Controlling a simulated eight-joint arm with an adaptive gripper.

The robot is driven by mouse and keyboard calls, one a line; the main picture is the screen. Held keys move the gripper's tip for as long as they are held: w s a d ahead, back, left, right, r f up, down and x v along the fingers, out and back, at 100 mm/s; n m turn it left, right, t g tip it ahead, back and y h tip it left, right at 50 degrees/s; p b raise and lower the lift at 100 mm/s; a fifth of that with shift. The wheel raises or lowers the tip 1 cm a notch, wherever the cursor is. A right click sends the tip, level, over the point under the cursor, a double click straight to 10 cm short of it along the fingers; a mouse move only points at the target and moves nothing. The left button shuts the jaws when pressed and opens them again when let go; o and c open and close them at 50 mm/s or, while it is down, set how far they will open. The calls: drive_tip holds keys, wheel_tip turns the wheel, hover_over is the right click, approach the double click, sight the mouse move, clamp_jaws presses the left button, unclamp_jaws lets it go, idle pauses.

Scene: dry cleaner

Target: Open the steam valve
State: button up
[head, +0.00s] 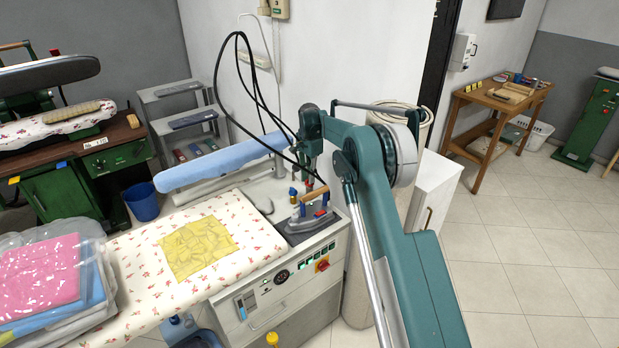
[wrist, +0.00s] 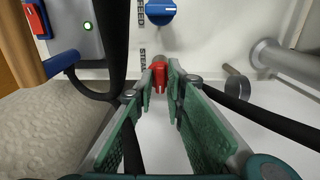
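In the wrist view, a small red handle (wrist: 160,71) is on a pipe at the panel, by the lettering "STEAM". My gripper (wrist: 161,82) has its green-padded fingers apart, one on each side of the red handle. A sliver of gap seems to show, but I cannot tell whether the pads touch it. The handle's far side and pipe are partly hidden. In the head view, my gripper (head: 309,160) is low at the back of the ironing table, behind the iron, with its fingertips hard to make out.
A blue knob (wrist: 160,12) marked "FEED" sits just above the red handle. A red switch (wrist: 37,18) and a lit green lamp are at left. Black hoses cross beside the fingers. In the head view, the iron (head: 312,219) stands close to my gripper, and a blue sleeve board (head: 215,164) is to its left.

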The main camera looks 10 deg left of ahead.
drive_tip(key=shift+o, duration=0.8)
wheel_tip(320, 180, up, 12)
idle(0.3)
idle(0.4)
